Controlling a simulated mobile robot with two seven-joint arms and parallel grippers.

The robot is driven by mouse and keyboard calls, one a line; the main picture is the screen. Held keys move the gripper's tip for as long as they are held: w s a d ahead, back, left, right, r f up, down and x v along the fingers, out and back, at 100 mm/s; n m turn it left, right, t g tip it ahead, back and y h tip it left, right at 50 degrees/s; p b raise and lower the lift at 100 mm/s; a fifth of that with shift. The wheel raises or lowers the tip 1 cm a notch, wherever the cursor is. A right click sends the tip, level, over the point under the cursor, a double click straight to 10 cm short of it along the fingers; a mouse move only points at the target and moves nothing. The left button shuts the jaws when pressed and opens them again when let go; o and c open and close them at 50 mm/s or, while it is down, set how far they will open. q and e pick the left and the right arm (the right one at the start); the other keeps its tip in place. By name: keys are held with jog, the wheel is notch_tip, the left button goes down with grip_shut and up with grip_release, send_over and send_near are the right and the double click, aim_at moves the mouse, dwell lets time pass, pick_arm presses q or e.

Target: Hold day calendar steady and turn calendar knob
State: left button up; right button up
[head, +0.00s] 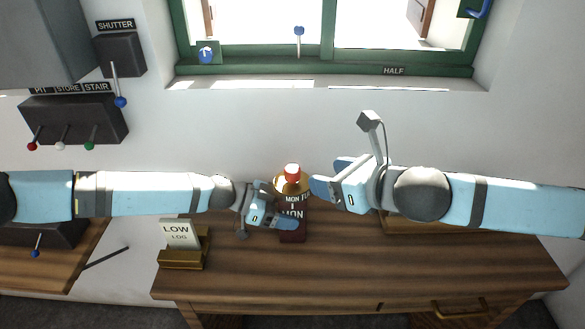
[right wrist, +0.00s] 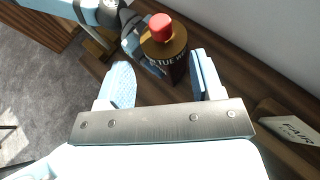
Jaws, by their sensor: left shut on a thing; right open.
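The day calendar (head: 293,211) is a dark red upright drum on the desk, with MON and TUE lettering and a brass top. Its red knob (head: 292,170) sits on top. My left gripper (head: 279,215) is shut on the calendar's body from the left. My right gripper (head: 322,177) is open, just right of the knob and apart from it. In the right wrist view, the red knob (right wrist: 160,27) and brass rim (right wrist: 165,45) show beyond and between my open fingers (right wrist: 160,85). My left gripper partly hides the calendar's lower front.
The wooden desk (head: 350,270) carries a LOW LOG card holder (head: 180,245) left of the calendar. A FAIR card (right wrist: 295,129) lies at right in the right wrist view. Switch boxes (head: 75,120) hang on the left wall. A green-framed window (head: 325,60) is behind. The desk's front is clear.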

aim_at(295, 170)
jog(key=x, duration=1.1)
jog(key=shift+s, duration=0.1)
jog(key=c, duration=0.9)
